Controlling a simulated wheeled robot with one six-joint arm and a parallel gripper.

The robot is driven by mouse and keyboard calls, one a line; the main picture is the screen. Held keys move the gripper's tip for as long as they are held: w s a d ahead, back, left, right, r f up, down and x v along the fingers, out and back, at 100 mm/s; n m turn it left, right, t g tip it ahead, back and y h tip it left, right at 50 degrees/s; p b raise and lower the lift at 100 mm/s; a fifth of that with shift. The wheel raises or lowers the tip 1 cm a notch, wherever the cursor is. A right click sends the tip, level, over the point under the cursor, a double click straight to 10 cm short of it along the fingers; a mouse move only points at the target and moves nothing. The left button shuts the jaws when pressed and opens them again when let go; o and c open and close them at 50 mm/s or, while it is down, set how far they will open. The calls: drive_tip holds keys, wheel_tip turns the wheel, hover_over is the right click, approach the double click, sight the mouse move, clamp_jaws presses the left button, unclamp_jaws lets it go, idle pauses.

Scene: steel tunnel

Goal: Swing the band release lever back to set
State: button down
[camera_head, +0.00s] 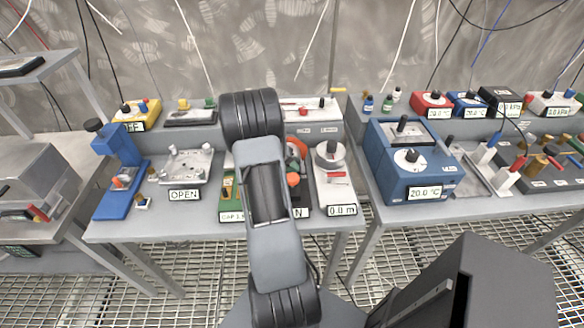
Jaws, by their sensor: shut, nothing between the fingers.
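I cannot pick out the band release lever for certain. My arm crosses the middle of the view and hides much of one bench device (304,195), which shows orange-red round parts and a label ending in "N". Right of it stands a white device (336,188) with a grey round top, a red part and a label reading "0.0 m". Left of it, a green device (231,205) is also partly hidden behind my arm. My gripper does not show; only arm links and joints are visible.
A blue stand (119,180) and a grey plate device labelled "OPEN" (184,165) are on the left of the bench. A blue box (405,165) reading "20.0 °C" stands on the right bench. Small instruments line the back shelf. The floor is metal grating (170,270).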

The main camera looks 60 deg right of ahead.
drive_tip(key=shift+s+r+p, duration=0.2)
drive_tip(key=shift+s+p, duration=0.05)
drive_tip(key=shift+p, duration=0.75)
drive_tip(key=shift+f, duration=0.25)
drive_tip(key=shift+a, duration=0.15)
drive_tip(key=shift+w+a+r, duration=0.15)
drive_tip(key=shift+w+a, duration=0.05)
drive_tip(key=shift+w, duration=0.05)
drive_tip(key=w+a, duration=0.1)
drive_tip(key=w+a+p, duration=0.1)
drive_tip(key=w, duration=0.2)
drive_tip(key=shift+a+r, duration=0.4)
drive_tip(key=v, duration=0.8)
drive_tip(key=shift+s+a+r, duration=0.2)
drive_tip(key=shift+s+a, duration=0.05)
